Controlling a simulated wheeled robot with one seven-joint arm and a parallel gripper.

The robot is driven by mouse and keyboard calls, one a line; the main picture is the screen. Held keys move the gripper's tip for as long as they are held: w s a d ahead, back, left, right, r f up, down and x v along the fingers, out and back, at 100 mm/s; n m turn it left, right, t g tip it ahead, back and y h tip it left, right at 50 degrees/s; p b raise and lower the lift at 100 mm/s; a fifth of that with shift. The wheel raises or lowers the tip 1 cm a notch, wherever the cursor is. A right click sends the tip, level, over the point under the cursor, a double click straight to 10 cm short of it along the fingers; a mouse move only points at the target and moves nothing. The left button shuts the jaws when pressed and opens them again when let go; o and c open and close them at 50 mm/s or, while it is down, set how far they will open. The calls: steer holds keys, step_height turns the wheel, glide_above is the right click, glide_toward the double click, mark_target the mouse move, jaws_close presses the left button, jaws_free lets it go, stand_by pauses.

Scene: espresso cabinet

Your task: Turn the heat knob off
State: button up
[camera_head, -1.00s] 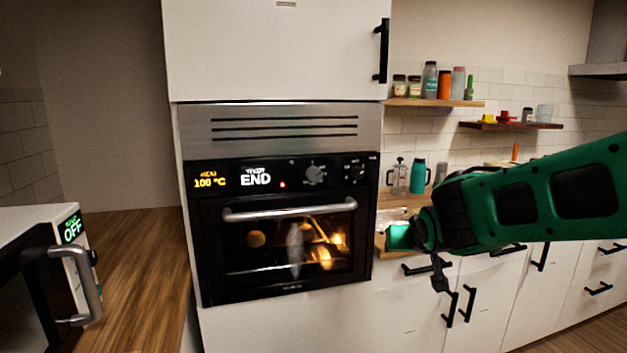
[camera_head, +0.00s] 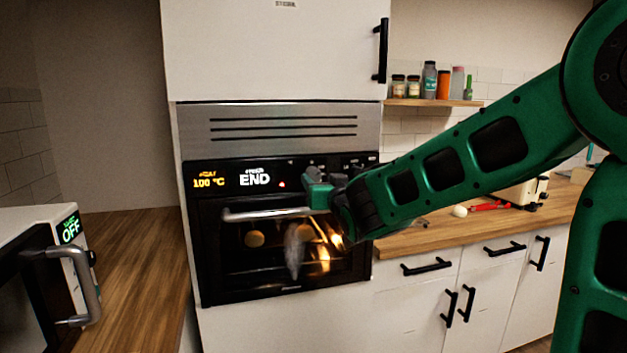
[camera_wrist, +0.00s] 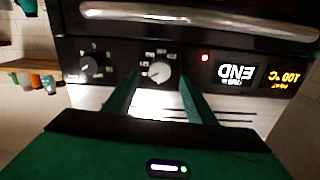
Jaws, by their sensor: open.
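The oven's control panel has two round knobs. In the wrist view, which is upside down, a silver knob (camera_wrist: 160,72) shows between the fingertips, and a black knob (camera_wrist: 90,67) is to its left. I cannot read which one is the heat knob. My gripper (camera_wrist: 159,82) is open, its fingers on either side of the silver knob in the picture; contact cannot be told. In the head view my gripper (camera_head: 318,190) is in front of the panel and hides the knobs. The orange heat display (camera_head: 208,182) reads 100 °C, and the white timer display (camera_head: 254,179) reads END.
The oven handle (camera_head: 270,214) runs just below the panel, close to my gripper. The lit oven (camera_head: 225,270) is shut. A microwave (camera_head: 72,265) reading OFF is at the left. A counter (camera_head: 400,242) and shelf of jars (camera_head: 430,102) are at the right.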

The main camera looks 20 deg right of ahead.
mark_target(315, 175)
steer(key=shift+w, duration=2.45)
steer(key=c, duration=1)
